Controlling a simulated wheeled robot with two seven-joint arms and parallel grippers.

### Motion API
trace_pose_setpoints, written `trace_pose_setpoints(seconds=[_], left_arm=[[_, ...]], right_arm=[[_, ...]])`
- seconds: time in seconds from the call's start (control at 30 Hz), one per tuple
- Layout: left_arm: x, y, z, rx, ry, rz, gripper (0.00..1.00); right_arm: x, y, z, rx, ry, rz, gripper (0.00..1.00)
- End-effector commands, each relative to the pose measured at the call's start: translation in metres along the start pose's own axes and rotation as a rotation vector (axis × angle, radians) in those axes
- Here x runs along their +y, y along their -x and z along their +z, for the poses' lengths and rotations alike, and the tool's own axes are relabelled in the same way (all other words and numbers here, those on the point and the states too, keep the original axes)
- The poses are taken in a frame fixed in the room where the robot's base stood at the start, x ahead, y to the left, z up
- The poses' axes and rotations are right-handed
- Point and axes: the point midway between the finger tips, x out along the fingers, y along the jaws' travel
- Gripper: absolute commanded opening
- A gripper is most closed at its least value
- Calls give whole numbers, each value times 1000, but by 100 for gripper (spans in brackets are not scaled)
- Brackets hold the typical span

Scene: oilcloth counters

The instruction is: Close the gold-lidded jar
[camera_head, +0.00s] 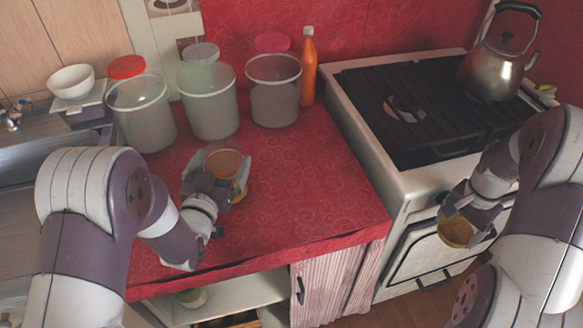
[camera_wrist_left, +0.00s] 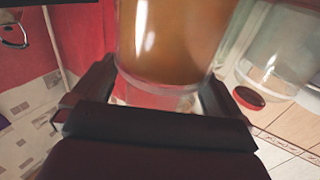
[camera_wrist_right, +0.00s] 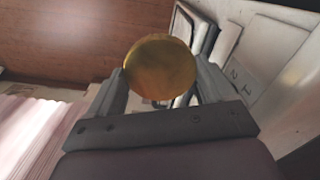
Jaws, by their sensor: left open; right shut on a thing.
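The small clear jar (camera_head: 224,165) with orange-brown contents stands on the red counter, its top uncovered. My left gripper (camera_head: 217,180) is open, with its fingers around the jar's sides. The jar (camera_wrist_left: 172,40) also shows large between the fingers in the left wrist view. My right gripper (camera_head: 468,215) is shut on the gold lid (camera_head: 455,232) and holds it in front of the stove, right of the counter. In the right wrist view the round gold lid (camera_wrist_right: 161,66) sits between the fingertips.
Several large jars (camera_head: 209,105) stand along the back of the counter (camera_head: 290,190), with red, grey and pink lids by their tops. An orange bottle (camera_head: 307,70) is beside them. The stove (camera_head: 365,120) bears a kettle (camera_head: 495,65). The counter right of the small jar is clear.

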Motion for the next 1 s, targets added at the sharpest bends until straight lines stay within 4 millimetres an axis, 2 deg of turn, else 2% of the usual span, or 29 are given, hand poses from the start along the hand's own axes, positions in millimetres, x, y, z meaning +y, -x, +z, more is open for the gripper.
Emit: trace_pose_setpoints(seconds=[0.13, 0.47, 0.5, 0.57, 0.7, 0.77, 1.0], left_arm=[[0, -14, -1, 1, 0, 0, 100], [0, -15, -1, 0, 0, -1, 100], [0, -15, -1, 0, 0, -1, 94], [0, -15, -1, 1, 0, -1, 74], [0, -15, -1, 1, 0, -1, 28], [0, -15, -1, 1, 0, -1, 10], [0, -16, -4, 7, -1, -1, 10]], right_arm=[[0, 0, 0, 0, 0, 0, 55], [0, 0, 0, 0, 0, 0, 55], [0, 0, 0, 0, 0, 0, 55], [0, 0, 0, 0, 0, 0, 55], [0, 0, 0, 0, 0, 0, 55], [0, 0, 0, 0, 0, 0, 55], [0, 0, 0, 0, 0, 0, 55]])
